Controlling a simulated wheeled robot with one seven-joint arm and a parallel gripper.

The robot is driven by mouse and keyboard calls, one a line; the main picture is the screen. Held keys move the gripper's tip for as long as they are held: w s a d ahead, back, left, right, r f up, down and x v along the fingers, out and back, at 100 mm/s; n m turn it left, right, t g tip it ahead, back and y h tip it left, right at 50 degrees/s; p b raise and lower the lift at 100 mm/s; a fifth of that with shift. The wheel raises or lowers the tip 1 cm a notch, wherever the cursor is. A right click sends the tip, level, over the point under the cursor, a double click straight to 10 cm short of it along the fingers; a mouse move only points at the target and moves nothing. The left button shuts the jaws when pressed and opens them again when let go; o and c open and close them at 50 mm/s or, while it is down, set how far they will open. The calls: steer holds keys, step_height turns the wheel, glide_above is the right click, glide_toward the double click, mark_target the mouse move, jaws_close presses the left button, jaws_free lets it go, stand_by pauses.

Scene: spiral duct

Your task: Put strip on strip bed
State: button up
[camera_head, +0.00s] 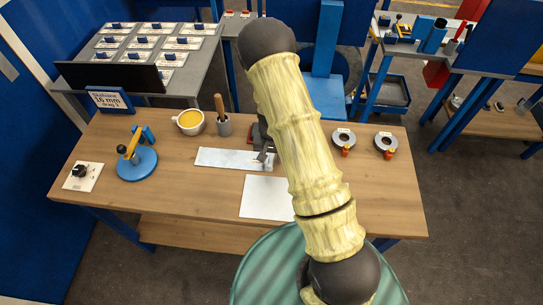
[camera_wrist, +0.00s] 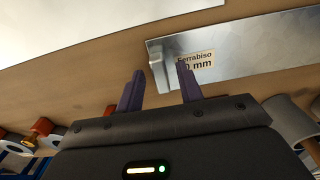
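Two flat pale metal sheets lie on the wooden workbench. One, a long narrow sheet (camera_head: 225,158), lies across the middle; the other, a squarer sheet (camera_head: 265,200), lies nearer the front edge, partly behind my arm. I cannot tell for sure which is the strip and which the strip bed. In the wrist view one metal sheet (camera_wrist: 245,45) carries a partly hidden label and a small upright metal piece at its end; another sheet (camera_wrist: 90,22) is at upper left. My gripper (camera_wrist: 160,72) is open, with no sheet between its fingers, near the labelled sheet's end.
On the bench (camera_head: 185,200) stand a yellow-filled mug (camera_head: 189,122), a grey cup with a wooden-handled tool (camera_head: 223,124), a blue round-based device (camera_head: 137,164) and two grey rings with orange parts (camera_head: 343,138). The front left is clear.

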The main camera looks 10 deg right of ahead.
steer(key=shift+r, duration=0.15)
steer(key=shift+w+r, duration=0.1)
steer(key=shift+r, duration=0.4)
step_height(320, 180, up, 11)
steer(key=b, duration=0.2)
stand_by(0.4)
steer(key=s+r+n+t, duration=0.1)
steer(key=s+r+n, duration=0.1)
steer(key=s+r, duration=0.3)
steer(key=s+d+r+n+t, duration=0.1)
steer(key=s+r+n, duration=0.1)
steer(key=s+r, duration=0.4)
steer(key=s, duration=0.4)
steer(key=shift+s+d+t, duration=0.15)
steer(key=shift+s+t, duration=0.15)
steer(key=shift+s, duration=0.1)
